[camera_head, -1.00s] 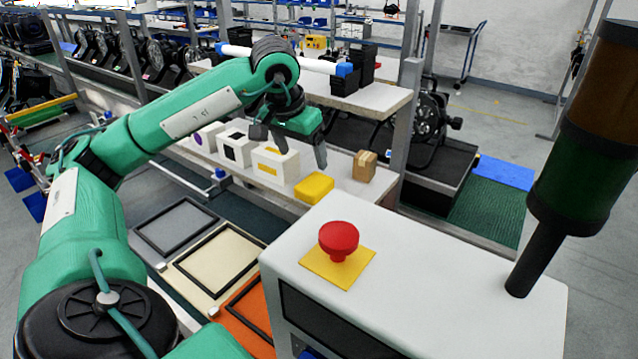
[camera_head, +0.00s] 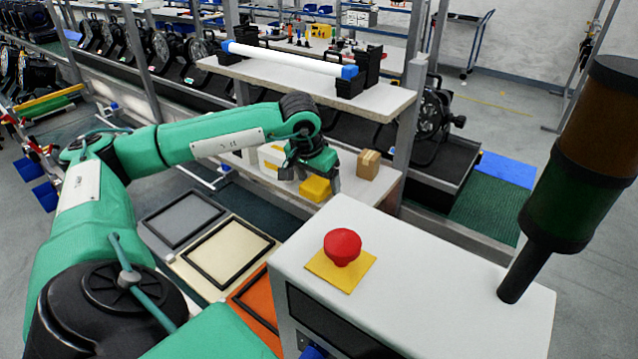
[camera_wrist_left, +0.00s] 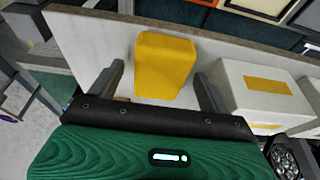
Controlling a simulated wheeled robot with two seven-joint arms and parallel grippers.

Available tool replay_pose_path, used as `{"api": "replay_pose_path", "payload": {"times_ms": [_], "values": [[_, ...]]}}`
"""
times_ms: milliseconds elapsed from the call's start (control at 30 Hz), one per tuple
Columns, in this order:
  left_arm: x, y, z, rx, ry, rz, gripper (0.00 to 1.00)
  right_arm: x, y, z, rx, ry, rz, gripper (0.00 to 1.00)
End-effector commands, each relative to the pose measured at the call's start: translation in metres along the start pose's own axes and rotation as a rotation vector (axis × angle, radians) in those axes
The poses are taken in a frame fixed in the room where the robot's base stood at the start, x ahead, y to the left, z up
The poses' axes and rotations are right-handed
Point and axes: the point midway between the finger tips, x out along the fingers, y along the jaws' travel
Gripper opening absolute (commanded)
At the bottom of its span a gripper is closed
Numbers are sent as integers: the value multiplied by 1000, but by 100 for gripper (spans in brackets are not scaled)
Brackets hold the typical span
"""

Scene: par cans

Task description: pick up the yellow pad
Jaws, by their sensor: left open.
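The yellow pad (camera_head: 316,188) is a small yellow block lying on the grey shelf top (camera_head: 352,188). In the left wrist view the pad (camera_wrist_left: 165,62) lies ahead of and between the two fingers of my left gripper (camera_wrist_left: 162,88). The fingers are apart, with gaps on both sides of the pad. In the head view my left gripper (camera_head: 316,182) is low over the shelf at the pad and hides part of it. My right gripper is not in view.
A white box with a yellow label (camera_wrist_left: 255,92) stands close to the pad. A small cardboard box (camera_head: 368,164) is to its right in the head view. A white console with a red button (camera_head: 342,246) is in the foreground. A long white tube (camera_head: 290,58) lies on the upper shelf.

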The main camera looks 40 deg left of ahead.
Motion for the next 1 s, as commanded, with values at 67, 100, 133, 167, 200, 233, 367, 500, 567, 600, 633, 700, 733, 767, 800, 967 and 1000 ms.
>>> {"api": "replay_pose_path", "payload": {"times_ms": [67, 100, 133, 167, 200, 233, 367, 500, 567, 600, 633, 700, 733, 767, 800, 967, 1000], "values": [[0, 0, 0, 0, 0, 0, 80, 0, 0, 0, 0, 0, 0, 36], [0, 0, 0, 0, 0, 0, 72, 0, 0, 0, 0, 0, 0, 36], [0, 0, 0, 0, 0, 0, 66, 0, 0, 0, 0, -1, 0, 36], [0, 0, 0, 0, 0, 0, 60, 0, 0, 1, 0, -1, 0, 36], [0, 0, 0, 0, 0, 0, 52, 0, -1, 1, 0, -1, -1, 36], [0, 0, 0, 0, 0, 0, 47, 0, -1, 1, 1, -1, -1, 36], [0, 0, 0, 0, 0, 0, 32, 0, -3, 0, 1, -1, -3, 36], [0, 0, 0, 0, 0, 0, 32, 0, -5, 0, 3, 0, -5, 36], [-1, 0, 0, 0, 1, 0, 32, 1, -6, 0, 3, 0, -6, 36], [-2, 0, -1, 0, 2, 0, 32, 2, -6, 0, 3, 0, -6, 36], [-4, 0, -2, 0, 2, 1, 32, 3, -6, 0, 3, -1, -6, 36], [-12, 0, -5, -1, 5, 0, 32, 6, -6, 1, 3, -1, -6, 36], [-16, 0, -6, -1, 7, 1, 32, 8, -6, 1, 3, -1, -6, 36], [-21, 0, -7, 0, 6, 1, 32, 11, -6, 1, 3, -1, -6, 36], [-29, 0, -10, 0, 7, 2, 32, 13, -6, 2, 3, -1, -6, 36], [-60, 1, -20, 0, 6, 2, 32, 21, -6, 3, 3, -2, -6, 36], [-67, 1, -22, 1, 5, 2, 32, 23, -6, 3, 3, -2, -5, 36]]}}
